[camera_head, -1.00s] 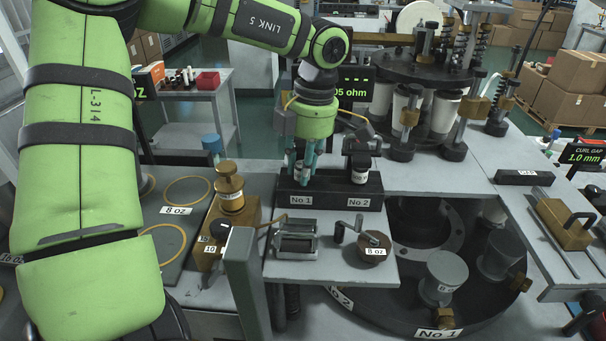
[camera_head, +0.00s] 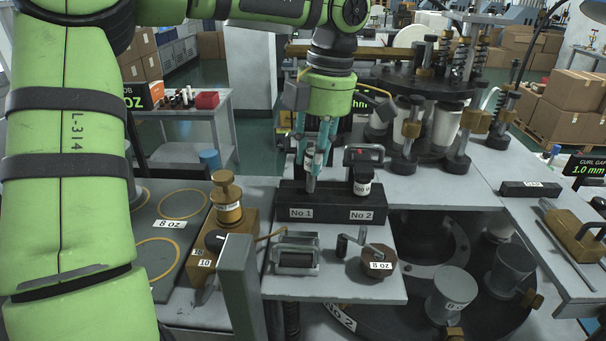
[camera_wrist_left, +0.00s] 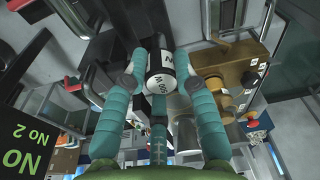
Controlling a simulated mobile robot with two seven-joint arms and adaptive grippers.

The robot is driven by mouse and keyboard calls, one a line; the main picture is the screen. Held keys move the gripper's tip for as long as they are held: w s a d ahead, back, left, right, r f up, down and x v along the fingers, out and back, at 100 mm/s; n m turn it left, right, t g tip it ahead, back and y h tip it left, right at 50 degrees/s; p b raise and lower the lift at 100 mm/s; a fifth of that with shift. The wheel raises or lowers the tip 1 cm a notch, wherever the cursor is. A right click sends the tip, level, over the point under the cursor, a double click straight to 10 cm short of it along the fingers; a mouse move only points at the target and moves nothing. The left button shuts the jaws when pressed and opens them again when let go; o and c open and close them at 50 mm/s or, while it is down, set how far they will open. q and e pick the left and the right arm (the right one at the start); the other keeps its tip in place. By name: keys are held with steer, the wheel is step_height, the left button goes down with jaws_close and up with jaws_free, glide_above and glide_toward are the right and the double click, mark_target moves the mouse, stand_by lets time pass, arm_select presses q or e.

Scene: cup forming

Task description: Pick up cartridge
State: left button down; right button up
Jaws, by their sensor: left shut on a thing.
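My left gripper (camera_head: 317,158) is shut on a cartridge (camera_head: 309,160) with a white label. It holds the cartridge upright over the No 1 side of the dark holder block (camera_head: 330,213). The grey lower end shows just at the block's top; I cannot tell if it is fully clear of the block. A second cartridge (camera_head: 362,188) stands in the No 2 side of the block. My right gripper is not in view.
A black bracket-like device (camera_head: 363,157) stands behind the second cartridge. A brass fixture (camera_head: 228,215) is at the left, and a crank with an 8 oz disc (camera_head: 378,264) is in front. A large round machine (camera_head: 430,75) stands behind right.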

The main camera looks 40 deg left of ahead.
arm_select(q)
steer(key=d+r, duration=0.5)
steer(key=d, duration=0.4)
steer(key=shift+w+r, duration=0.15)
steer(key=shift+w, duration=0.3)
stand_by(0.7)
